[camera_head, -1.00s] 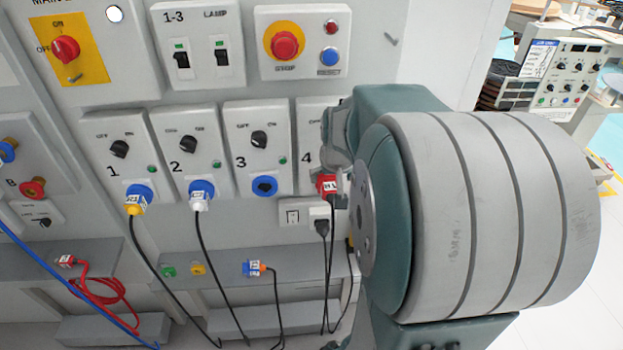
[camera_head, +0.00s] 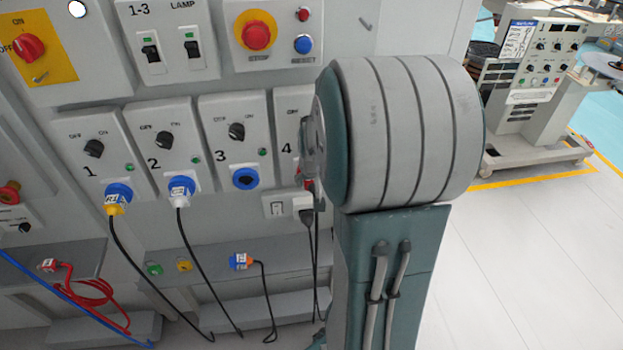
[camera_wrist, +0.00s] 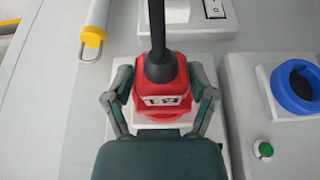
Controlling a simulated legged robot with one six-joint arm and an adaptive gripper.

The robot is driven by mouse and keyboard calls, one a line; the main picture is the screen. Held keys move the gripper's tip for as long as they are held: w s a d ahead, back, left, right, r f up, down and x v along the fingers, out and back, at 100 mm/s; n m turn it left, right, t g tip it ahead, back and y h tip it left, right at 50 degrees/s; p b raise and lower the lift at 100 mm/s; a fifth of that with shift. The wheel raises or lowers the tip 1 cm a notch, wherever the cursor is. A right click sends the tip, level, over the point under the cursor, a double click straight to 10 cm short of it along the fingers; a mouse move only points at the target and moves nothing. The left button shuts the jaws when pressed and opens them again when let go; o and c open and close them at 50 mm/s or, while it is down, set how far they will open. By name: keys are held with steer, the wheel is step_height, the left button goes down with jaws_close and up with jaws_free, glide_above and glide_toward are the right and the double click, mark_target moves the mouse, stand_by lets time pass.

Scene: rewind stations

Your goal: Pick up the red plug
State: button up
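The red plug (camera_wrist: 164,88) with a white label and a black cable shows in the wrist view, in front of the pale plate of station 4. My gripper (camera_wrist: 162,78) has one finger on each side of it, very close to its sides. I cannot tell whether the fingers press on it. In the head view, only a small part of this red plug (camera_head: 309,185) shows below station 4; my arm hides the rest and the gripper tips. Another red plug (camera_head: 48,264), on a red cable, lies on the shelf at the left.
A rocker switch (camera_head: 277,209) is beside the hanging cables. Open floor is at the right.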

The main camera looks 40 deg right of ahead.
steer(key=c, duration=0.5)
steer(key=shift+s+a, duration=0.1)
steer(key=shift+s+a+r, duration=0.2)
steer(key=shift+s+r, duration=0.05)
steer(key=shift+r, duration=0.25)
jaws_close()
steer(key=s+a+r, duration=0.7)
steer(key=s, duration=0.4)
steer(key=shift+s, duration=0.2)
steer(key=o, duration=0.6)
jaws_free()
jaws_close()
